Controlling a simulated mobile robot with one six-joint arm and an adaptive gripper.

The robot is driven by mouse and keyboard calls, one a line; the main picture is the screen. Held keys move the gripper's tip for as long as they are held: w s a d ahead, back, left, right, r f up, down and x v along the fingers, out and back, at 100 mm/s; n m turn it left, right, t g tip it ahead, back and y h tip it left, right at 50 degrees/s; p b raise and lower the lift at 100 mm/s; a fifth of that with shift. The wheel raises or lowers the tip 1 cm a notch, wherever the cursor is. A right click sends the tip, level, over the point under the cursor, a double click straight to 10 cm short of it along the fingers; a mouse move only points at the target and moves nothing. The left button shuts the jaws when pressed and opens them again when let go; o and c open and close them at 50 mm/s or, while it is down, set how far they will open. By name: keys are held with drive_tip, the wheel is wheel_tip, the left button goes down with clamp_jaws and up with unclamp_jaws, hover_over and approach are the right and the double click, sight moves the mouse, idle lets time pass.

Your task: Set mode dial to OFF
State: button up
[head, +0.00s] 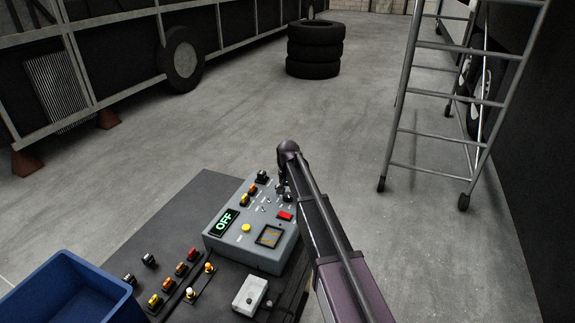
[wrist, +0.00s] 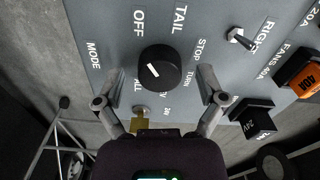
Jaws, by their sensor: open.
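The mode dial (wrist: 168,58) is a round black knob with a white pointer mark on its left part, in the middle of the wrist view. The mark slants from upper left to lower right; I cannot tell exactly which label it points at. The OFF label (wrist: 139,23) is above and left of the knob, with TAIL, STOP, TURN and ALL around it. My gripper (wrist: 162,76) is open, one finger on each side of the knob, with visible gaps. In the head view, my arm hides the dial on the grey control box (head: 216,241). The box's display (head: 223,222) reads OFF.
A toggle switch (wrist: 241,39), a black plug marked 24V (wrist: 252,121) and an orange one (wrist: 303,78) are right of the dial. A blue bin (head: 75,290) stands left; a wheeled ladder (head: 440,95) stands right.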

sight(288, 195)
drive_tip(key=m, duration=1.2)
drive_tip(key=shift+m, duration=0.4)
drive_tip(key=m, duration=0.5)
drive_tip(key=shift+m, duration=0.3)
drive_tip(key=m, duration=0.6)
drive_tip(key=shift+r+m+p, duration=0.35)
drive_tip(key=shift+m, duration=0.05)
wheel_tip(288, 195, up, 13)
drive_tip(key=p, duration=1.2)
drive_tip(key=shift+f+p, duration=0.15)
drive_tip(key=shift+p, duration=0.2)
